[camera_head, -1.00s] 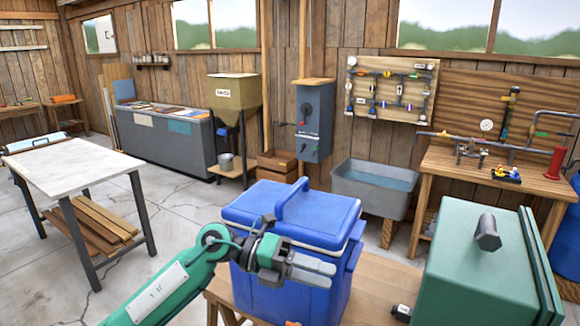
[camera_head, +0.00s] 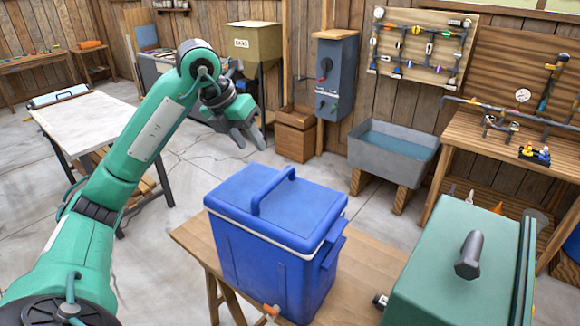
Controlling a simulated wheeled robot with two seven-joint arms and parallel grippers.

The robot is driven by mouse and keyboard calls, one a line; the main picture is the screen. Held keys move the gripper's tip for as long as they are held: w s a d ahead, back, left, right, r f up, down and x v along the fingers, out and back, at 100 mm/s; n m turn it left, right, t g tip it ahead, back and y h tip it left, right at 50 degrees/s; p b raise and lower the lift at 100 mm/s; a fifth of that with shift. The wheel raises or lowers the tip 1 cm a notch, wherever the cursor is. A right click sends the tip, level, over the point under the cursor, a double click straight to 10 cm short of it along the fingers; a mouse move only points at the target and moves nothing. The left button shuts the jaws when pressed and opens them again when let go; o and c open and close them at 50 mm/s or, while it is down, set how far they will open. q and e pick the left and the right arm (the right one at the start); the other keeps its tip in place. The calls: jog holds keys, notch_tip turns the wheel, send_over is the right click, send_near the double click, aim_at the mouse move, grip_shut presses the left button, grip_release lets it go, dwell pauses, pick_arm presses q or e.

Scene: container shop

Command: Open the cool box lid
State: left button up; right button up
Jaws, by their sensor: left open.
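The blue cool box (camera_head: 262,262) stands upright on a wooden table, in the middle of the head view. Its blue lid (camera_head: 235,190) is closed, with a pale rim line under it and a raised blue handle (camera_head: 272,190) across the top. My left gripper (camera_head: 254,138) is open and empty. It is held in the air above and beyond the box's back left corner, apart from the lid and handle. My right gripper does not show.
A green case (camera_head: 440,275) with a dark handle (camera_head: 469,255) stands right of the box. The wooden table (camera_head: 195,238) has a little bare top at the left. A grey basin (camera_head: 393,160) and a workbench (camera_head: 480,140) are behind. The air above the lid is clear.

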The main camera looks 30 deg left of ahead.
aim_at(272, 181)
pick_arm(q)
jog(key=p+x, duration=0.1)
jog(key=x, duration=0.3)
jog(key=p+x, duration=0.1)
jog(key=x, duration=0.3)
jog(key=p+x, duration=0.2)
jog(key=x, duration=0.2)
jog(key=shift+s+a+f, duration=0.15)
jog(key=shift+s+f, duration=0.05)
jog(key=shift+s, duration=0.15)
jog(key=shift+w+f, duration=0.25)
jog(key=shift+f, duration=0.25)
jog(key=shift+s, duration=0.1)
grip_shut()
